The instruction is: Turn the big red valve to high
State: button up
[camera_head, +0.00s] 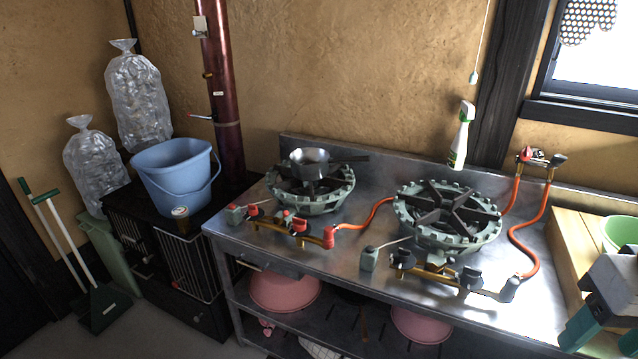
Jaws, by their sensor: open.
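Red valve knobs sit on the brass gas pipe in front of the left burner (312,188). The larger-looking red knob (299,226) is near the middle of that pipe, and a smaller red knob (253,210) is to its left. A red fitting (329,236) at the pipe's right end joins an orange hose. Their exact handle angles and any markings are too small to read. My gripper (602,338), grey with teal fingers, is at the lower right edge, partly cut off. It is open, with nothing seen between the fingers, far from the red knobs.
The right burner (447,215) with dark knobs stands between my gripper and the red knobs. An orange hose (527,245) loops by it. A small pan (312,163) sits on the left burner. A green bowl (620,233) is near my gripper. A spray bottle (461,140) is behind.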

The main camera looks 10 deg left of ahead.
aim_at(299, 225)
jog(key=u, duration=1.15)
jog(key=i, duration=1.15)
jog(key=z, duration=1.05)
